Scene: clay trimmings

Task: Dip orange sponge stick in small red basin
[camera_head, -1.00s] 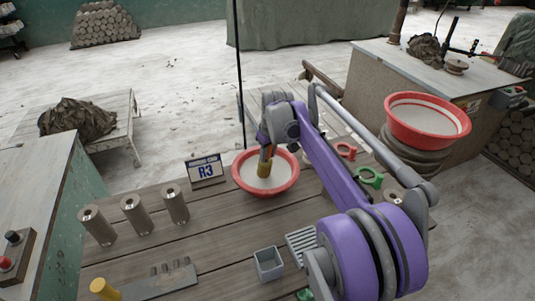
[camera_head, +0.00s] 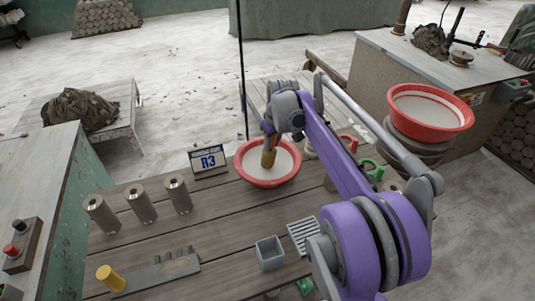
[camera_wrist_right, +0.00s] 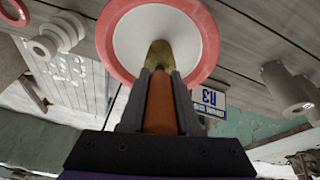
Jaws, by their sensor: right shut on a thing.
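The stick's yellow-brown sponge end (camera_head: 268,159) points down inside the basin's outline. In the right wrist view the sponge end (camera_wrist_right: 160,53) lies against the basin's pale middle, within its red rim (camera_wrist_right: 108,38). I cannot tell whether the sponge touches the contents. The fingers (camera_wrist_right: 158,88) grip the handle from both sides. My left gripper is not in view.
A grey square cup (camera_head: 269,254) and a slotted tray (camera_head: 303,236) are nearer. A larger red basin (camera_head: 430,108) stands at the right. Green and red ring-handled items lie behind my right arm.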

